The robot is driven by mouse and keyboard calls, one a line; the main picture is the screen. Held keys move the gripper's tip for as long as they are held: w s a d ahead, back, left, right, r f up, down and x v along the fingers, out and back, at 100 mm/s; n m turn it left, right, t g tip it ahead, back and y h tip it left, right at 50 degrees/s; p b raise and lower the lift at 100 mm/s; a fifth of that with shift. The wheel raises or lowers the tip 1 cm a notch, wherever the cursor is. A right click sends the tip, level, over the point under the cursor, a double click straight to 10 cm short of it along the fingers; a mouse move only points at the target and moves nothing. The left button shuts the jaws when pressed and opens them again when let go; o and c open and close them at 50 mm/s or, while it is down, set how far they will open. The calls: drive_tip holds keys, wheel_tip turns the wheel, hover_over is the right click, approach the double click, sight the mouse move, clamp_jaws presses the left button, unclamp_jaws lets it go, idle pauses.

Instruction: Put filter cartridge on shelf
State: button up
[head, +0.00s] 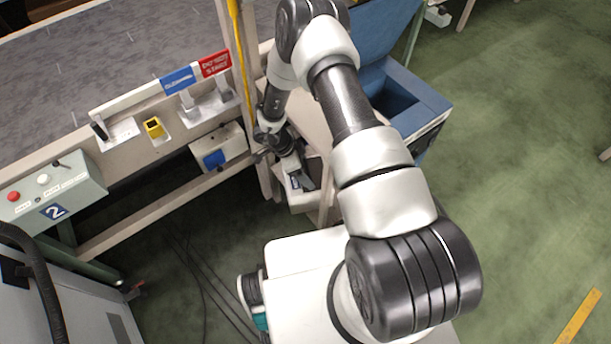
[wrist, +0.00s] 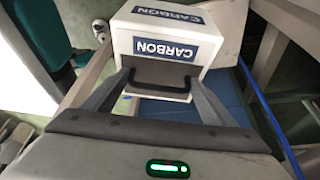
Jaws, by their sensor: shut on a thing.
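The filter cartridge (wrist: 172,50) is a white box with blue CARBON labels and a black handle on the side facing my wrist camera. My gripper (wrist: 160,80) is shut on it, with one finger at each end of the handle. I cannot tell for sure which surface is the shelf. Whether the cartridge touches anything beneath is unclear.
The grey conveyor (head: 90,70) and a control box (head: 50,195) are at left. A blue bin (head: 425,105) stands at right. Green floor (head: 530,180) is open at right.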

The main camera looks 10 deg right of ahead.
drive_tip(key=shift+f+b, duration=0.5)
drive_tip(key=shift+f, duration=1.5)
drive_tip(key=shift+w+d+f, duration=0.1)
drive_tip(key=shift+d, duration=0.05)
drive_tip(key=shift+f, duration=0.1)
drive_tip(key=shift+f, duration=0.15)
drive_tip(key=o, duration=2.1)
